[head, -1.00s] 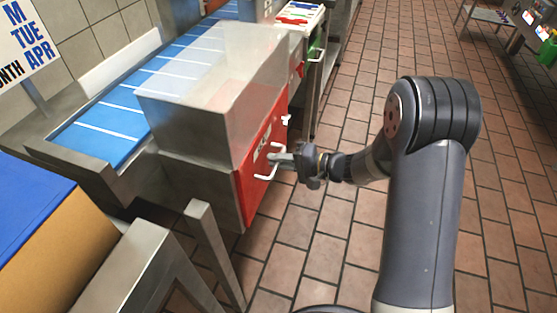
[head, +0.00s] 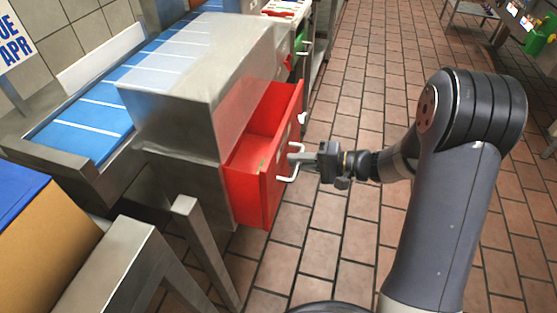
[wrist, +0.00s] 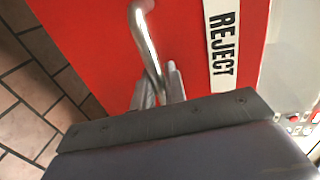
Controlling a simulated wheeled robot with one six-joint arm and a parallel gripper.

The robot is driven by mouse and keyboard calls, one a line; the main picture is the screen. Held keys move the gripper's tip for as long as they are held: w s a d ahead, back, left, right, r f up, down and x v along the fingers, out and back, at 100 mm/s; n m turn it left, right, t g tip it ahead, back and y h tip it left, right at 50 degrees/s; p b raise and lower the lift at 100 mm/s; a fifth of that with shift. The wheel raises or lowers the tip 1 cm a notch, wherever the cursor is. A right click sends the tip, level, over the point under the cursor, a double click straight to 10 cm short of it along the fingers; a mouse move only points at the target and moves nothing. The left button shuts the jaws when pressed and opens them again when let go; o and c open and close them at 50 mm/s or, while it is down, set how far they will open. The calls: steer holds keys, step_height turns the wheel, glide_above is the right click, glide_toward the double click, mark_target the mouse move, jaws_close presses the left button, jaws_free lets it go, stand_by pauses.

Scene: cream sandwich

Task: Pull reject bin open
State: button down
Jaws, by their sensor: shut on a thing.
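The red reject bin (head: 258,165) is a drawer in the side of a steel housing. It stands partly pulled out, and its inside shows from above. Its front carries a bent metal handle (head: 292,166). My gripper (head: 303,158) is shut on that handle. In the wrist view the handle (wrist: 146,40) runs down between the two fingers of my gripper (wrist: 160,88), next to the white REJECT label (wrist: 222,45) on the red front. The lower part of the fingers is hidden by the gripper body.
A blue conveyor (head: 95,115) with white lines runs into the steel housing (head: 190,85). Steel legs (head: 200,245) stand in front, beside a cardboard box (head: 45,235) at the left. The tiled floor (head: 360,80) right of the bin is clear.

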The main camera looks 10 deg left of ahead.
steer(key=w+f+b+v, duration=0.1)
steer(key=f+v, duration=0.1)
steer(key=v, duration=0.8)
steer(key=shift+s+d+b, duration=0.3)
steer(key=shift+s+b, duration=0.05)
steer(key=shift+s, duration=0.15)
steer(key=c, duration=1.5)
jaws_free()
steer(key=shift+c, duration=0.2)
steer(key=w+p+v, duration=0.1)
steer(key=v, duration=0.9)
steer(key=shift+s+d+p, duration=0.3)
steer(key=shift+s+d, duration=0.1)
steer(key=shift+s, duration=0.05)
steer(key=shift+a, duration=0.1)
